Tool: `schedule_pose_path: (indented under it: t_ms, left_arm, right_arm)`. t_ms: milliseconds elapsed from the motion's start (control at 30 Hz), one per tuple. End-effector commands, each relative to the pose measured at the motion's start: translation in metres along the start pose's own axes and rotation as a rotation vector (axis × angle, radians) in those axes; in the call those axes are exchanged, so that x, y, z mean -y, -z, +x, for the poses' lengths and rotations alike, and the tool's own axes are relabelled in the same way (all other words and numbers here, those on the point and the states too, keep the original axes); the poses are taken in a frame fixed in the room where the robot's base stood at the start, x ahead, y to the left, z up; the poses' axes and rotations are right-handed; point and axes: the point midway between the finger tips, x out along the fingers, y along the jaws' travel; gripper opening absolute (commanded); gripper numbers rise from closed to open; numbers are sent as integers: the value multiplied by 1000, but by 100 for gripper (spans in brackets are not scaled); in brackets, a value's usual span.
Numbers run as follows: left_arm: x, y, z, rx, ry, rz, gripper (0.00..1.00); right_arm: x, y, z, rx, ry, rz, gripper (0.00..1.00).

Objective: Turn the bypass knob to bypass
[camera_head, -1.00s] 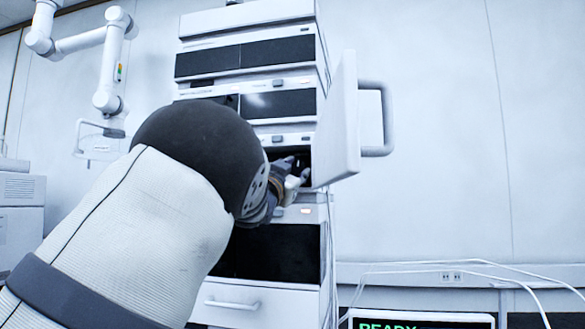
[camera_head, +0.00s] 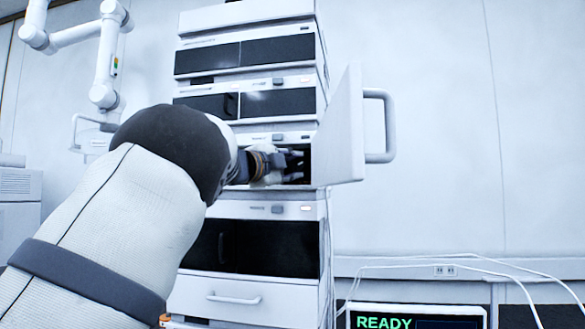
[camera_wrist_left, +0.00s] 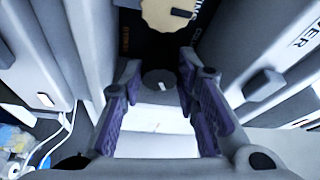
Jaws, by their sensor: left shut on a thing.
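My left gripper (camera_head: 294,166) reaches into the open compartment of the third module down the stack (camera_head: 322,140). In the left wrist view, its two purple-padded fingers (camera_wrist_left: 160,78) stand on either side of a small grey round knob with a pale mark (camera_wrist_left: 158,81), which I take as the bypass knob, and are shut on it. A larger beige dial (camera_wrist_left: 172,14) with a black slot sits on the dark panel beyond, with small lettering partly cut off. The position lettering of the grey knob is not readable. My right gripper is not in view.
A white door with a handle (camera_head: 340,130) stands open at the right of the compartment. Other modules with dark fronts (camera_head: 276,250) are above and below. A screen reading READY (camera_head: 415,318) and white cables are at the lower right.

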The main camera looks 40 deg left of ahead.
Motion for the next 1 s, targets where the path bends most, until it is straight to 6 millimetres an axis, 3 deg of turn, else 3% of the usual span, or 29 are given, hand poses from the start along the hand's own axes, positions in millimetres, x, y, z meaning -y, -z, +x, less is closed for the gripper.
schedule_pose_path:
  t_ms: [500, 1000]
  left_arm:
    - [4, 0, 0, 2, -148, 359, 1]
    - [6, 1, 0, 1, -193, 467, 1]
  right_arm:
    - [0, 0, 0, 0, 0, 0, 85]
    - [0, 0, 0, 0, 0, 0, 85]
